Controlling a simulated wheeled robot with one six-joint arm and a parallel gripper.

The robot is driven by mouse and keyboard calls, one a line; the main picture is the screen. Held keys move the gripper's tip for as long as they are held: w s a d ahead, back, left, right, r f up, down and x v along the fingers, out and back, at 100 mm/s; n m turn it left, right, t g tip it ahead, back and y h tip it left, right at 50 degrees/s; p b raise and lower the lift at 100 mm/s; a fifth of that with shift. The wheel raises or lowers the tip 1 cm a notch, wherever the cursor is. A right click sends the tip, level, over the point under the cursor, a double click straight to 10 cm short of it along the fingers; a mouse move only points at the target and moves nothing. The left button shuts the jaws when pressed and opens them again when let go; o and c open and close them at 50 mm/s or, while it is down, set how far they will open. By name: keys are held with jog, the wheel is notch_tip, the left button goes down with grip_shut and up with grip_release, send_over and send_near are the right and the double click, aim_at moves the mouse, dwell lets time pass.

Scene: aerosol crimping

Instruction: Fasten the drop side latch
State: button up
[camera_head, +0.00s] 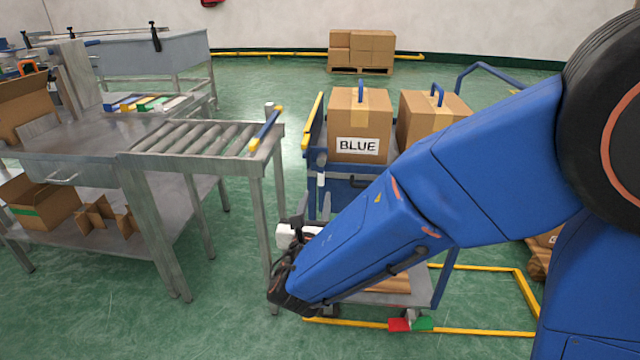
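A blue cart (345,197) stands right of the roller table. Its left side, a blue panel with a yellow top edge (313,122), appears raised along the cart's edge. At the near left corner post are a small dark fitting (321,158) and a pale piece below it (321,180), which look like the latch. I cannot tell whether it is fastened. My gripper (298,215) is below this corner, left of my forearm, and looks apart from the fitting. Its fingers are small, dark and partly hidden, so their opening is unclear. My forearm covers much of the cart's lower front.
A box labelled BLUE (361,120) and another carton (425,115) sit on the cart. The roller table (200,138), with a blue and yellow bar (266,131), stands close on the left. Yellow floor lines (470,331) run around the cart. Stacked cartons (361,48) stand behind.

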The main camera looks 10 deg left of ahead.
aim_at(321, 179)
jog(key=w, duration=0.8)
jog(key=shift+w, duration=0.15)
grip_shut()
